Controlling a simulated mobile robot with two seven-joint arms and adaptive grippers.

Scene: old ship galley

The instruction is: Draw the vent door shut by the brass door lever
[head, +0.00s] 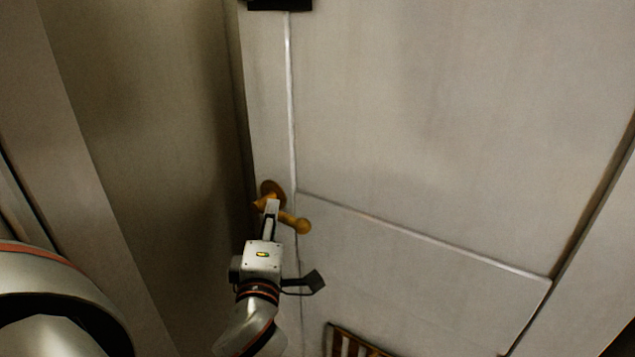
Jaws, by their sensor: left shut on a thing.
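The vent door (440,130) is a large pale grey panelled door filling the middle and right of the head view. The brass door lever (299,223) sticks out near the door's left edge, with its round plate (272,188) behind it. My left gripper (270,208) reaches up from below and is shut on the lever, between the plate and the lever's rounded end. Its fingers hide part of the lever. My right gripper is not in view.
A slatted brass vent (352,343) sits low on the door at the bottom edge of the view. A dark fitting (280,4) is at the top. A grey wall or frame (150,130) stands left of the door, with a dark gap between them.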

